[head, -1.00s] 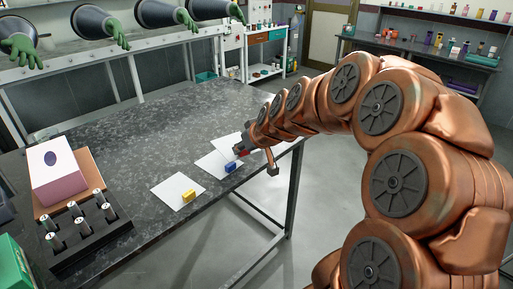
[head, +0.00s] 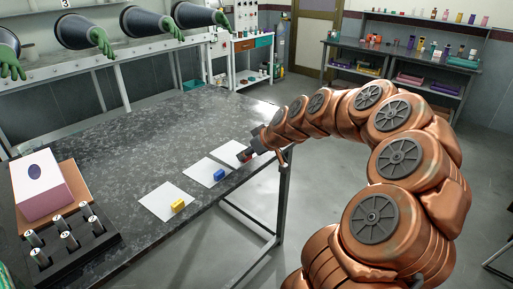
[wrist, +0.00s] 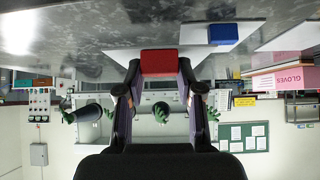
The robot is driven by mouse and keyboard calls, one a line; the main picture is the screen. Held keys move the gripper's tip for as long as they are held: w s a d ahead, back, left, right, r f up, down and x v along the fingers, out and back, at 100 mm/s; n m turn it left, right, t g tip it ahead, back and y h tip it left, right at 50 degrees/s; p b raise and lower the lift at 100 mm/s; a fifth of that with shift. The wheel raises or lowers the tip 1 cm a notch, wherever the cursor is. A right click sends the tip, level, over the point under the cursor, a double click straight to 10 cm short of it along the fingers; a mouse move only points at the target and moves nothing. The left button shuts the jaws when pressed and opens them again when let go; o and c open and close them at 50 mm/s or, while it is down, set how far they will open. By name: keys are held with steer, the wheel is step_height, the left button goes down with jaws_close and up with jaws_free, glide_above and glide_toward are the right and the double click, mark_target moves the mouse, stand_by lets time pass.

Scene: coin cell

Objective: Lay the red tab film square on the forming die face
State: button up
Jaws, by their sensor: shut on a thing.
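My gripper (wrist: 158,78) is shut on a small red block-like piece (wrist: 158,62), which spans between the fingertips in the wrist view. In the head view my gripper (head: 246,155) is at the right edge of the dark table, over or beside the farthest white sheet (head: 232,149). The red piece is barely visible there, and I cannot tell whether it touches the sheet. A blue block (head: 219,175) sits on the middle white sheet (head: 200,172), and a yellow block (head: 178,206) on the nearest one (head: 160,198). I cannot identify a forming die face in either view.
A glove box (head: 42,186) stands on a brown board at the table's left. A black rack (head: 80,246) of several cylinders is in front of it. The middle of the table (head: 150,135) is clear. A glove-port bench (head: 70,66) is behind, shelves (head: 405,65) back right.

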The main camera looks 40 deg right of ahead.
steer(key=p, duration=0.2)
glide_above(257, 158)
steer(key=shift+f, duration=0.4)
steer(key=shift+w+d, duration=0.15)
step_height(257, 158, down, 3)
steer(key=shift+r+p, duration=0.1)
steer(key=shift+p, duration=0.5)
steer(key=shift+f, duration=0.4)
steer(key=shift+f, duration=0.15)
steer(key=o, duration=1)
